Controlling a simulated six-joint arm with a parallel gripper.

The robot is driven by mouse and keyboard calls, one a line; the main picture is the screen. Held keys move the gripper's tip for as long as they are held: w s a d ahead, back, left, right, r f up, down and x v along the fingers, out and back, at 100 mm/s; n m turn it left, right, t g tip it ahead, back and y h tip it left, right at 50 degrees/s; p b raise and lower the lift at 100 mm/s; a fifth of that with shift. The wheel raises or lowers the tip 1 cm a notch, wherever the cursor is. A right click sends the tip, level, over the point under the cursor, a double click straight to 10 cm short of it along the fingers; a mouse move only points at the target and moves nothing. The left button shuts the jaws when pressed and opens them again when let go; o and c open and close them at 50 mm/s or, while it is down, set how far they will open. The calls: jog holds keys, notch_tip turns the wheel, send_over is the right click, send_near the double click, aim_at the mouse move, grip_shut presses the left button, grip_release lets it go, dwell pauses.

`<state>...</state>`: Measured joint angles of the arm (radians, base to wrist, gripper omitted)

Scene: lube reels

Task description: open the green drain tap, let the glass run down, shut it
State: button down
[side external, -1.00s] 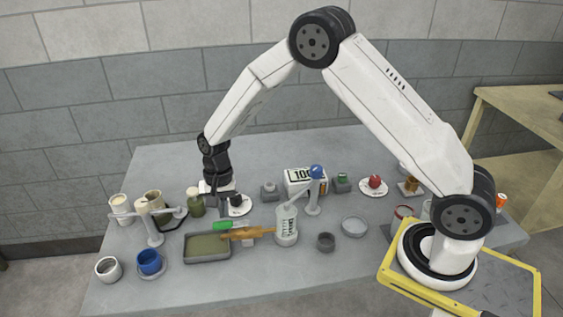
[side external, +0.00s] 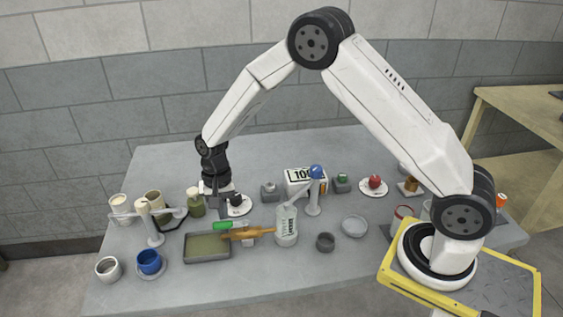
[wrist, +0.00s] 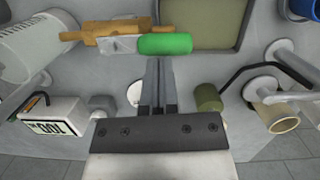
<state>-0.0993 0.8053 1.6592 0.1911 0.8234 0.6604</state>
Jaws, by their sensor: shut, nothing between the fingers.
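The green tap handle (side external: 223,225) sits at the left end of a brass tap (side external: 250,232), which runs to the graduated glass (side external: 286,225). The handle lies in line with the brass body. In the wrist view the green handle (wrist: 165,44) is just beyond my fingertips. My gripper (side external: 217,211) points down, shut and empty, a little behind and above the handle; its closed fingers show in the wrist view (wrist: 158,65). I cannot tell whether they touch the handle. A shallow tray (side external: 207,259) stands below and in front of the handle.
A white stand with arms (side external: 153,237) and an olive cylinder (side external: 195,203) are left of my gripper. A box reading 100 (side external: 300,175) stands behind. Cups crowd the left end.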

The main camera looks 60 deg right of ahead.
jog(key=shift+s+a+n, duration=0.1)
jog(key=shift+a+n, duration=0.1)
jog(key=shift+n, duration=0.2)
jog(key=shift+s+a+n+h, duration=0.2)
jog(key=shift+a+n, duration=0.1)
jog(key=shift+n, duration=0.4)
jog(key=shift+s+a+n+h, duration=0.1)
jog(key=shift+s+a+n, duration=0.15)
jog(key=shift+n, duration=0.45)
jog(key=s+n, duration=0.1)
jog(key=n, duration=0.2)
jog(key=s+a+n+h, duration=0.1)
jog(key=s+n, duration=0.1)
jog(key=n, duration=0.2)
jog(key=s+n+h, duration=0.1)
jog(key=n, duration=0.3)
jog(key=shift+s+a, duration=0.25)
jog(key=shift+s, duration=0.15)
jog(key=shift+d, duration=0.15)
jog(key=shift+w+d, duration=0.3)
jog(key=shift+d, duration=0.3)
